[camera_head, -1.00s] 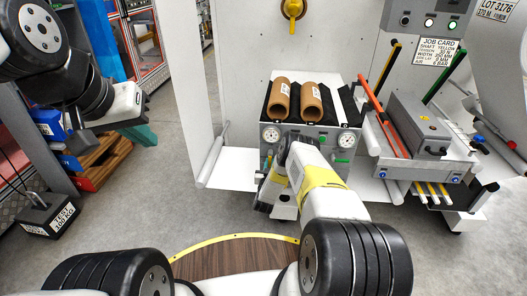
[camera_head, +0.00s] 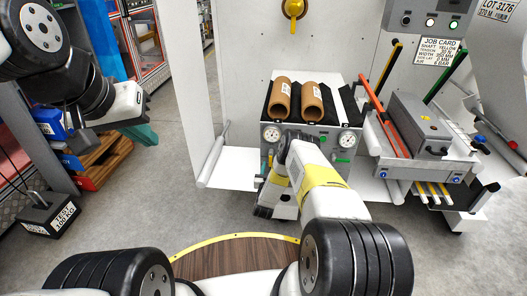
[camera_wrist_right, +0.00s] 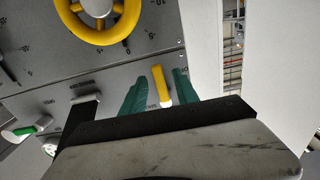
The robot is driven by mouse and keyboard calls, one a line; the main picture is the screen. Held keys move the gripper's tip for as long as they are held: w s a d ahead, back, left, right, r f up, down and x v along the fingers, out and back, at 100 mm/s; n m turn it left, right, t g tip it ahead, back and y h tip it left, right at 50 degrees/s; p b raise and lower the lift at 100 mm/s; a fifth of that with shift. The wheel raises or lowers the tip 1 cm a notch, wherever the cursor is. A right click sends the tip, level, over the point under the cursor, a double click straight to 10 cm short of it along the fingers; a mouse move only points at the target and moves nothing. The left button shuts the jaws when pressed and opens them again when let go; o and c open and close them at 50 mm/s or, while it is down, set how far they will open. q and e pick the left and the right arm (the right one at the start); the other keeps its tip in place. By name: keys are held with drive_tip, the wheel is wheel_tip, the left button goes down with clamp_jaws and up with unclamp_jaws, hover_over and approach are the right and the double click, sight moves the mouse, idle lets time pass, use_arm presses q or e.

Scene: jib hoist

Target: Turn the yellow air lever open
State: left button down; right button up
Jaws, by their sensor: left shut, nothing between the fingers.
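The yellow lever (camera_wrist_right: 161,86) shows in the right wrist view as a short straight bar on a grey panel with small printed labels. My right gripper (camera_wrist_right: 158,90) is open, its teal fingers on either side of the lever with a visible gap to each; I cannot tell whether they reach its depth. In the head view my right forearm covers the lever's place on the console. My left gripper (camera_head: 141,133) is shut and empty at the left, far from the console.
The grey console (camera_head: 318,137) carries gauges and two brown cardboard cores (camera_head: 280,98). In the right wrist view, a yellow handwheel (camera_wrist_right: 98,22) sits above the lever, and a black handle (camera_wrist_right: 80,118) and a green-tipped lever (camera_wrist_right: 22,132) lie to its left.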

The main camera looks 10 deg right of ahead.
drive_tip(key=v, duration=0.5)
drive_tip(key=shift+a, duration=0.1)
idle(0.3)
